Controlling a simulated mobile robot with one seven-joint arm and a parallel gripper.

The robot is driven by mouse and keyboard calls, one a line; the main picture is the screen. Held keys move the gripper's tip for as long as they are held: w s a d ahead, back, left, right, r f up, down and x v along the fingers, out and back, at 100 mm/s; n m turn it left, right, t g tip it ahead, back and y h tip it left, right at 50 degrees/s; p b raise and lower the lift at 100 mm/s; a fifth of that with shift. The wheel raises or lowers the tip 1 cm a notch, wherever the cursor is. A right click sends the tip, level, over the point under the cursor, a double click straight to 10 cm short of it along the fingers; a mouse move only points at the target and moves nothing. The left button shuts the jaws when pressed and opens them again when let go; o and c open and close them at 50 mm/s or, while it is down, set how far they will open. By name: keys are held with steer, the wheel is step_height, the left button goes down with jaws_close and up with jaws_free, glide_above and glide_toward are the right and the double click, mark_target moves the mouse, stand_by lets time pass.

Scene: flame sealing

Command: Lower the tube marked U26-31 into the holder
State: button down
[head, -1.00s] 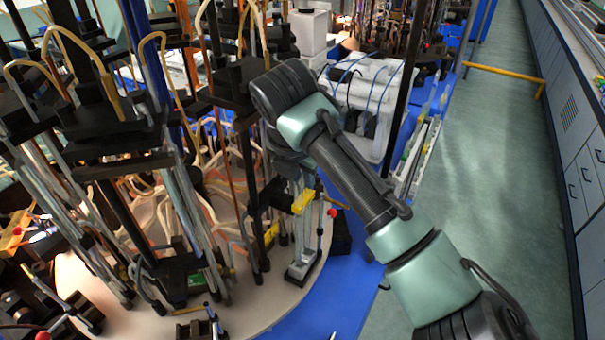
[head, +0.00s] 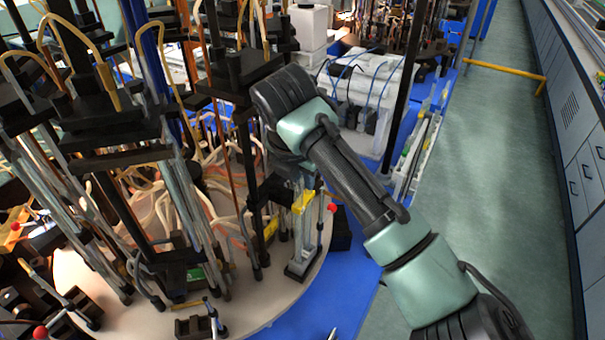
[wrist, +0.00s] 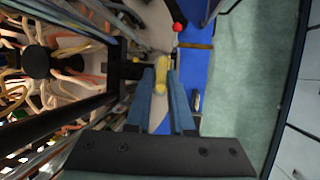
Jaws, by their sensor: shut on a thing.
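My gripper (wrist: 161,88) points down at the turntable's edge, its two blue fingers on either side of a yellow piece (wrist: 162,73). In the head view the yellow piece (head: 302,201) shows just below my wrist, and my gripper (head: 301,184) is partly hidden by my arm. I take it as part of the held tube; its glass is hard to make out and no marking is readable.
The round pale turntable (head: 262,304) carries several black posts, glass tubes and hoses close on the left. A red-tipped rod (head: 332,208) stands just right of the stand. A black block (head: 340,230) sits beside it. Green floor (head: 470,200) is open at right.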

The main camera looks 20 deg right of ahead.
steer(key=shift+f, duration=0.25)
steer(key=c, duration=0.7)
jaws_free()
steer(key=shift+r, duration=0.15)
steer(key=shift+r+p, duration=2)
steer(key=shift+r, duration=0.2)
steer(key=b+v, duration=0.3)
steer(key=v, duration=1)
steer(key=shift+s, duration=0.1)
